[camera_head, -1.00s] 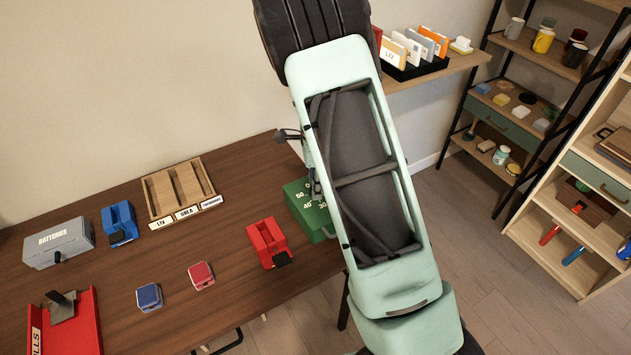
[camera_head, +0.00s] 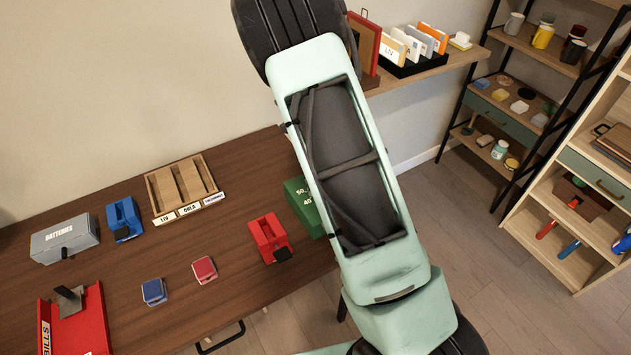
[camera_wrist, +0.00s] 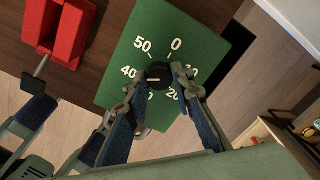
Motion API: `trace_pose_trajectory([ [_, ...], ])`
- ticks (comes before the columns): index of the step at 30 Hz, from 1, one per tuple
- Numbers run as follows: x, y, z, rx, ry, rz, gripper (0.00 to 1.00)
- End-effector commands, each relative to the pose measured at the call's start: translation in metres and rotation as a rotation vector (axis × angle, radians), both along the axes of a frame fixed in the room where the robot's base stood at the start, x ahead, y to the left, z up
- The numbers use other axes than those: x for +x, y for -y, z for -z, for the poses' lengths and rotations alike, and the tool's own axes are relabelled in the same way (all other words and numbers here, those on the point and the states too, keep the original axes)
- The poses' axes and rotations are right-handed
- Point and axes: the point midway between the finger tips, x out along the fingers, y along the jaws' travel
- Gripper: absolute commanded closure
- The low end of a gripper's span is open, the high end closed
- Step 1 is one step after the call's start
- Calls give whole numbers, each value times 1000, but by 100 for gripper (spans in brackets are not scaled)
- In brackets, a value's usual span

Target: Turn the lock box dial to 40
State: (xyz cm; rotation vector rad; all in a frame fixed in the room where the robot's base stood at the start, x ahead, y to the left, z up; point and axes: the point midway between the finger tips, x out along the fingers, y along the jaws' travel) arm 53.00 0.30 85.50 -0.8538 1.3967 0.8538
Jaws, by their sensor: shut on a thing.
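The green lock box (camera_head: 303,190) stands at the table's right end in the head view, mostly covered by my arm. Its "50" and "40" marks show there. In the wrist view the green face (camera_wrist: 205,30) carries numbers from 0 to 50 around a black dial (camera_wrist: 159,72). A short white line on the dial points left, roughly toward the 40; the exact alignment is hard to tell. My gripper (camera_wrist: 161,80) has one finger on each side of the dial and is shut on it. The fingers partly cover the 30, 20 and 10. The gripper is hidden in the head view.
A red holder (camera_head: 269,238) stands just left of the lock box; it also shows in the wrist view (camera_wrist: 70,30). Small red (camera_head: 204,270) and blue (camera_head: 153,291) blocks lie farther left. A wooden tray (camera_head: 160,205) sits near the wall.

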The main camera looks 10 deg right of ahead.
Motion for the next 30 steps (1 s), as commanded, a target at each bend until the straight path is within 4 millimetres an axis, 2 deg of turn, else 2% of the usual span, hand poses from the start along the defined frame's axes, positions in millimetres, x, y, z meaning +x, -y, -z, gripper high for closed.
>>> trace_pose_trajectory([
  [6,1,0,0,0,1,-1,100],
  [7,1,0,0,0,1,-1,77],
  [12,0,0,0,0,1,-2,60],
  [20,0,0,-1,0,1,-2,60],
  [23,1,0,-7,0,2,-3,60],
  [26,1,-1,-22,1,5,-3,60],
  [30,2,-1,-53,1,6,-3,60],
])
